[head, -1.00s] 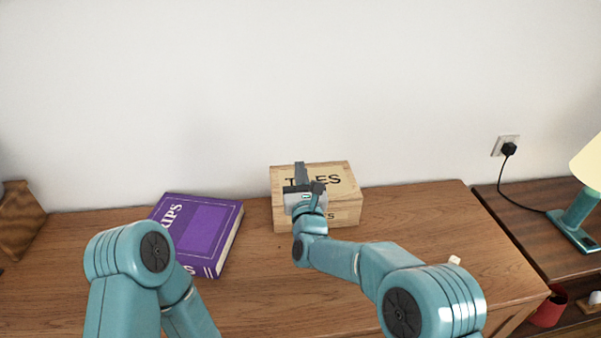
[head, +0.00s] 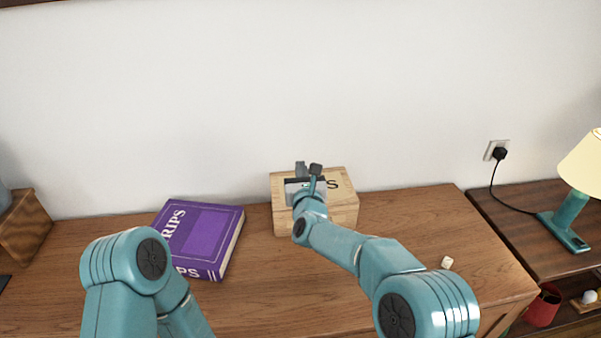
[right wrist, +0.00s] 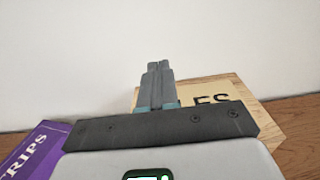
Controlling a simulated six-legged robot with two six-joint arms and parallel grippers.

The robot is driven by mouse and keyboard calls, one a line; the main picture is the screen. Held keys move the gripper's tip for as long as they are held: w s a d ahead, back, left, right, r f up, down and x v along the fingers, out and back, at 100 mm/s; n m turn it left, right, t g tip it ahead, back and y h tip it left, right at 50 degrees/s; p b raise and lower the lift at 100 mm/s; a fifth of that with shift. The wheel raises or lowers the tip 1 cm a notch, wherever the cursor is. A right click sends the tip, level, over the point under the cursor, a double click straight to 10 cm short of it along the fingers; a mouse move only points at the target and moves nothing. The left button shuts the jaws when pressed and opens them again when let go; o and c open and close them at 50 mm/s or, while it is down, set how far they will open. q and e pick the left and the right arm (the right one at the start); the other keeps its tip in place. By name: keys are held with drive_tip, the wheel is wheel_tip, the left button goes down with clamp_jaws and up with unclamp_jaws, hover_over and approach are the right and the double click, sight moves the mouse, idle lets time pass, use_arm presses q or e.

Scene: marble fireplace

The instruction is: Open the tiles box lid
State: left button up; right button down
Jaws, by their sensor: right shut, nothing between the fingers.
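The tiles box (head: 343,217) is a pale wooden box at the back of the wooden dresser, near the wall. Its lid (head: 341,180) lies closed in the head view, and dark lettering on it is partly covered by my gripper. My right gripper (head: 308,169) is over the lid with its fingers toward the back edge. In the right wrist view, my right gripper (right wrist: 158,66) has its fingers together with nothing between them, and the box lid (right wrist: 226,92) is behind and to the right. Contact with the lid cannot be told. My left gripper is out of view.
A purple book (head: 206,237) lies left of the box on the dresser top (head: 420,222). A small white cube (head: 447,263) is at the right. A lamp (head: 572,205) stands on a lower side table. The surface right of the box is mostly clear.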

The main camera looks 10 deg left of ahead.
drive_tip(key=shift+r, duration=0.15)
drive_tip(key=shift+a+r, duration=0.15)
drive_tip(key=shift+a, duration=0.05)
drive_tip(key=shift+w+r+g, duration=0.1)
drive_tip(key=shift+w+g, duration=0.05)
drive_tip(key=shift+g, duration=0.15)
drive_tip(key=shift+a+r, duration=0.15)
drive_tip(key=shift+w+a+r, duration=0.1)
drive_tip(key=shift+w+r, duration=0.3)
drive_tip(key=shift+r, duration=0.05)
idle(1.6)
